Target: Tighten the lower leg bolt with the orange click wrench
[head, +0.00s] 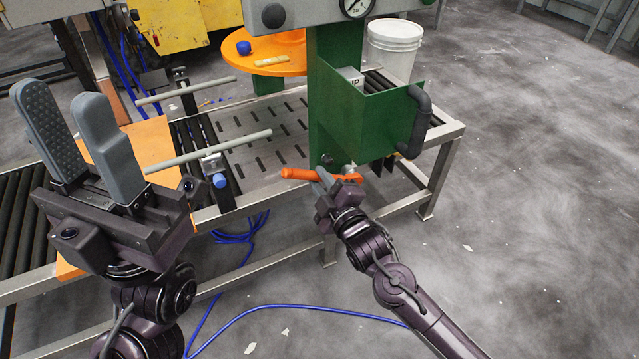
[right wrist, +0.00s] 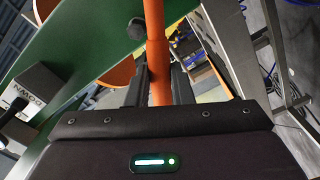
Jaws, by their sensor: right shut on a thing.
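The orange click wrench (head: 300,174) lies roughly level in front of the lower part of the green press leg (head: 327,110). My right gripper (head: 322,184) is shut on the wrench, whose orange shaft (right wrist: 156,60) runs between the fingers in the right wrist view. A dark round bolt head (head: 327,160) shows low on the leg, just above the wrench; a dark knob-like bolt (right wrist: 122,26) shows beside the shaft in the right wrist view. A small silver part shows by the wrench's right end; I cannot tell whether they touch. My left gripper (head: 68,108) is open and empty.
A green box with a dark handle (head: 418,120) juts out above my right gripper. A white pail (head: 393,50) stands on rollers behind it. A slotted metal bed (head: 265,130) and grey bars lie to the left. A blue hose (head: 290,307) crosses the floor.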

